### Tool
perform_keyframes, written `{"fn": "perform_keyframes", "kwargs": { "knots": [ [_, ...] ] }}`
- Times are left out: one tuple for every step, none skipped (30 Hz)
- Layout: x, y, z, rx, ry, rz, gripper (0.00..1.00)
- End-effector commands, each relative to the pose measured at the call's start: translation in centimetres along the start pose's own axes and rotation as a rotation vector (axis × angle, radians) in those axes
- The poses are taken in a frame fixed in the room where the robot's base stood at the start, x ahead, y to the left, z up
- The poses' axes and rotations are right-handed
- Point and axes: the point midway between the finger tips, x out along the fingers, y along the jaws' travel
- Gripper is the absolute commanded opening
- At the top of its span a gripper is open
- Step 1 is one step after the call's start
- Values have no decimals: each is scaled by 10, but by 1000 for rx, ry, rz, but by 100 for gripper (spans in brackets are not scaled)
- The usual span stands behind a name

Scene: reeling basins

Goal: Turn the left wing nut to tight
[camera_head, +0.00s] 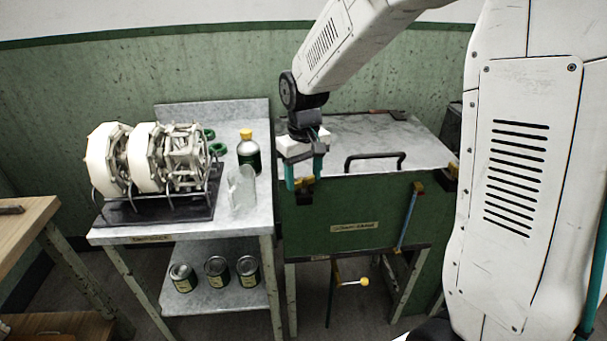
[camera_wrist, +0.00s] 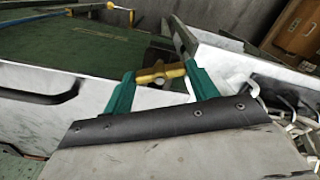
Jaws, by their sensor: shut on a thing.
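The left wing nut (camera_wrist: 160,73) is yellow and sits between my gripper's teal fingers in the wrist view. Its wings lie roughly across the gap between the fingers. My gripper (camera_head: 305,183) is shut on it at the upper left of the green front panel (camera_head: 345,228). In the wrist view my gripper's fingers (camera_wrist: 161,84) reach either side of the nut. In the head view the gripper hides the nut. Another yellow wing nut (camera_head: 418,187) shows at the panel's right side, above a blue bar (camera_head: 407,220).
A black handle (camera_head: 375,157) stands on the metal lid (camera_head: 345,140). A side table (camera_head: 250,222) to the left holds a white reel machine (camera_head: 150,160), a yellow-capped bottle (camera_head: 248,152) and a clear jug (camera_head: 242,188). A yellow-knobbed crank (camera_head: 364,281) sticks out below the panel.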

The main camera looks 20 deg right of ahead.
Motion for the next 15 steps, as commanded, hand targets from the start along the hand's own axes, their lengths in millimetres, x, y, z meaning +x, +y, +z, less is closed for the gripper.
{"fn": "perform_keyframes", "kwargs": {
  "knots": [
    [-1,0,-1,41,3,0,35],
    [-1,0,-1,68,3,0,35],
    [-1,0,-1,104,3,0,35],
    [-1,0,-1,130,3,0,35],
    [-1,0,-1,155,4,0,35],
    [-1,0,-1,187,4,0,35],
    [-1,0,-1,211,4,0,35],
    [-1,0,-1,235,4,0,35],
    [-1,0,-1,263,4,0,35],
    [-1,0,-1,283,4,0,35],
    [-1,0,-1,303,4,0,35],
    [-1,0,-1,327,4,0,35],
    [-1,0,-1,344,4,0,35],
    [-1,0,-1,360,4,0,35],
    [-1,0,-1,379,4,0,35]
  ]
}}
